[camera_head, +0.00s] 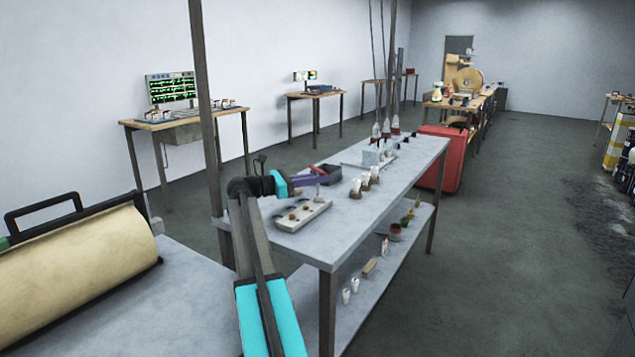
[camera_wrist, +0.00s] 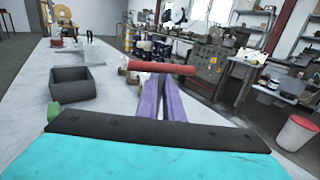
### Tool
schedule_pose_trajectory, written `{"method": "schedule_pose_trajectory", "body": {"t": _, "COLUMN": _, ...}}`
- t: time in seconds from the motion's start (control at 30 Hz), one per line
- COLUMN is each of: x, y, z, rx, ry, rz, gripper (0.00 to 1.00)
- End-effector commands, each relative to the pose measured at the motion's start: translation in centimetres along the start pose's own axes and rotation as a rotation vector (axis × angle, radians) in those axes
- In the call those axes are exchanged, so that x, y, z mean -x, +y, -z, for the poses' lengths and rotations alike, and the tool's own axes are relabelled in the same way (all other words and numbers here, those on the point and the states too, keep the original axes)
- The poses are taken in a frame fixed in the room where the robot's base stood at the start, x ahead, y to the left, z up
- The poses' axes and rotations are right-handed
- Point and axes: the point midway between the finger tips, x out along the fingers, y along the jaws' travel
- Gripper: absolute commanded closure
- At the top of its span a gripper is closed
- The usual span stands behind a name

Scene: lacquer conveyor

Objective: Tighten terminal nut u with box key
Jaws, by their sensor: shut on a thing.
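My gripper (camera_head: 312,181) is over the middle bench, above and behind a pale terminal block (camera_head: 318,213) with brass-coloured terminals on top. I cannot tell which of them is nut u. In the wrist view my purple fingers (camera_wrist: 162,97) are shut on a red cylindrical handle (camera_wrist: 160,67), which lies crosswise at their tips. It appears to be the box key; its working end is not clear. I cannot see it touching any nut. The terminal block cannot be made out in the wrist view.
The grey bench (camera_head: 345,235) also holds several white-topped pieces (camera_head: 365,182) right of the block. A dark open box (camera_wrist: 72,88) stands left of my fingers in the wrist view. A thin upright post (camera_head: 203,90) stands near my arm.

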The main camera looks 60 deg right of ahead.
Motion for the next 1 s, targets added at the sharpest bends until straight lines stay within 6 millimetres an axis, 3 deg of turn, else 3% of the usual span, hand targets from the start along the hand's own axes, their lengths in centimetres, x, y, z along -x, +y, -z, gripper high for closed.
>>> {"method": "schedule_pose_trajectory", "body": {"t": 0.27, "x": -0.02, "y": 0.22, "z": 0.49, "rx": 0.004, "ry": -0.002, "rz": 0.097, "gripper": 1.00}}
{"method": "schedule_pose_trajectory", "body": {"t": 0.63, "x": 0.00, "y": 0.08, "z": 0.97, "rx": 0.006, "ry": -0.002, "rz": 0.104, "gripper": 1.00}}
{"method": "schedule_pose_trajectory", "body": {"t": 1.0, "x": 0.02, "y": 0.12, "z": 0.10, "rx": 0.005, "ry": -0.002, "rz": 0.104, "gripper": 1.00}}
